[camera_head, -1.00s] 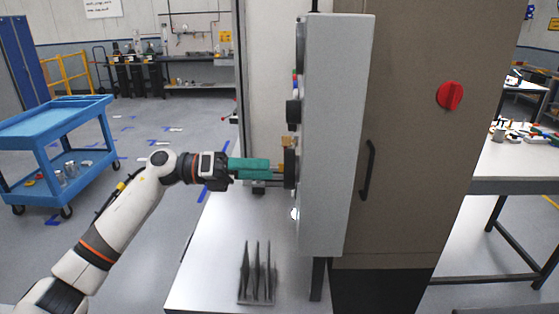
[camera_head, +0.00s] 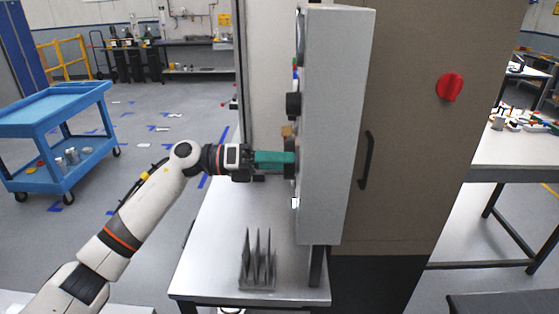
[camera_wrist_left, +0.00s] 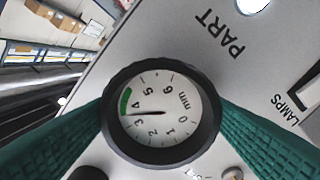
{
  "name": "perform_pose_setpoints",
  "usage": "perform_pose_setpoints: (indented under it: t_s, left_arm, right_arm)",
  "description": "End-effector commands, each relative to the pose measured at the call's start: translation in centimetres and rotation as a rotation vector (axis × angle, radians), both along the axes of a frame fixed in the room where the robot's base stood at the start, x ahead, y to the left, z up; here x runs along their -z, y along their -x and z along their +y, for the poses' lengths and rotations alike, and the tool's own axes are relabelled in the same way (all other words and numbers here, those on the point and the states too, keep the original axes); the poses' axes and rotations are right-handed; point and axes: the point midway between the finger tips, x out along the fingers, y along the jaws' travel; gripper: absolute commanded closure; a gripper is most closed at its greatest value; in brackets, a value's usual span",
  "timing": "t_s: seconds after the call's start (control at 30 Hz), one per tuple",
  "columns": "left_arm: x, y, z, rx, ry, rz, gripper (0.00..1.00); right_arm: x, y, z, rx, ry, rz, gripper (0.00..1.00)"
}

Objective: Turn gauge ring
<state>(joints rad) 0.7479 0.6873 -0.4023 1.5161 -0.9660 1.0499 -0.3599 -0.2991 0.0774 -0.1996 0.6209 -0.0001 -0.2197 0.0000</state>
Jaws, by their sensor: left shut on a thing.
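The gauge (camera_wrist_left: 158,112) is a round white dial with a thick black ring (camera_wrist_left: 207,140) around it, set in a grey panel. The dial reads in mm, with a green band near 4 and the needle pointing between 3 and 4. My left gripper (camera_wrist_left: 160,130) is shut on the ring, one green finger on each side. In the head view the left gripper (camera_head: 293,160) reaches the panel's left face, and the ring (camera_head: 290,158) shows edge-on at its fingertips. The dial face is hidden there. My right gripper is not in view.
The grey panel box (camera_head: 338,130) stands beside a brown cabinet with a red knob (camera_head: 449,87) and black handle (camera_head: 366,160). A metal rack (camera_head: 258,262) stands on the table (camera_head: 210,260) below my arm. A blue cart (camera_head: 60,115) is at the left.

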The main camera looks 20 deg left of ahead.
Motion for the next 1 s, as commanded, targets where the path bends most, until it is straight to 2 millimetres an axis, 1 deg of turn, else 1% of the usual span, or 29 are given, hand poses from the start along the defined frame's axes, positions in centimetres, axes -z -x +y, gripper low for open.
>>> perform_pose_setpoints:
  t_s: [0.1,0.3,0.4,0.5,0.73,0.77,0.8,0.87,1.0]
  left_arm:
    - [-0.1,0.0,0.1,-0.001,0.013,0.051,0.5]
    - [-0.3,0.0,0.1,-0.003,0.077,0.279,0.5]
    - [-0.2,0.0,0.0,-0.002,0.1,0.354,0.5]
    - [-0.1,0.0,0.0,-0.002,0.108,0.38,0.5]
    - [-0.1,0.0,0.0,-0.001,0.109,0.379,0.5]
    - [-0.1,0.0,0.0,-0.001,0.109,0.378,0.22]
    - [-0.1,0.0,0.0,-0.001,0.109,0.378,0.16]
    - [-0.1,0.0,0.0,-0.001,0.109,0.378,0.06]
    - [-0.1,0.0,0.0,-0.001,0.109,0.378,0.05]
  right_arm:
    - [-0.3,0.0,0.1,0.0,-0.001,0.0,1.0]
    - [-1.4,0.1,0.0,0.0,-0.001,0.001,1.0]
    - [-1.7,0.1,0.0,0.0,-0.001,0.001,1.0]
    - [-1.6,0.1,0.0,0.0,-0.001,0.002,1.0]
    - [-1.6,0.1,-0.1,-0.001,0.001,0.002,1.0]
    - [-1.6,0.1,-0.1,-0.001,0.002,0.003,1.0]
    - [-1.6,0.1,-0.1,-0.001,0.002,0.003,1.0]
    - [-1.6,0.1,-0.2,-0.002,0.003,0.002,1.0]
    - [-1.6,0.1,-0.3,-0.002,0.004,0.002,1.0]
